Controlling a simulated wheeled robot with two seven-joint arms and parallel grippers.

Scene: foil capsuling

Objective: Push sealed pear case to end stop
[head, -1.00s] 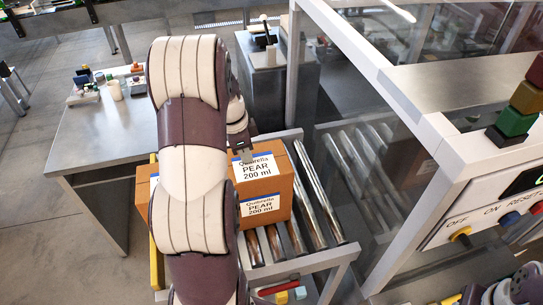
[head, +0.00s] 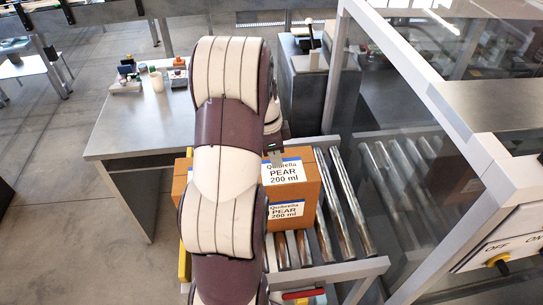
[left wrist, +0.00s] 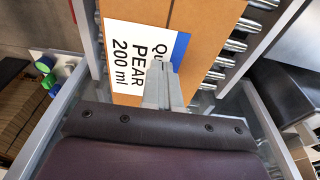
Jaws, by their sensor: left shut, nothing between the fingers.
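The pear case (head: 312,203) is a closed brown carton with white-and-blue "PEAR 200 ml" labels. It sits on the roller conveyor (head: 345,215), partly hidden behind my left arm in the head view. My left gripper (head: 276,159) is shut and empty, at the case's upper label. In the left wrist view, the shut fingers (left wrist: 164,84) overlap the label's edge on the case (left wrist: 205,28). I cannot tell whether the tips touch the carton. I cannot make out the end stop for certain. My right gripper is not in view.
A metal table (head: 125,130) with small items stands at the left. A framed clear-panelled enclosure (head: 455,120) with a control panel (head: 505,245) is at the right. A grey cabinet (head: 308,90) stands behind the conveyor. Bare rollers lie right of the case.

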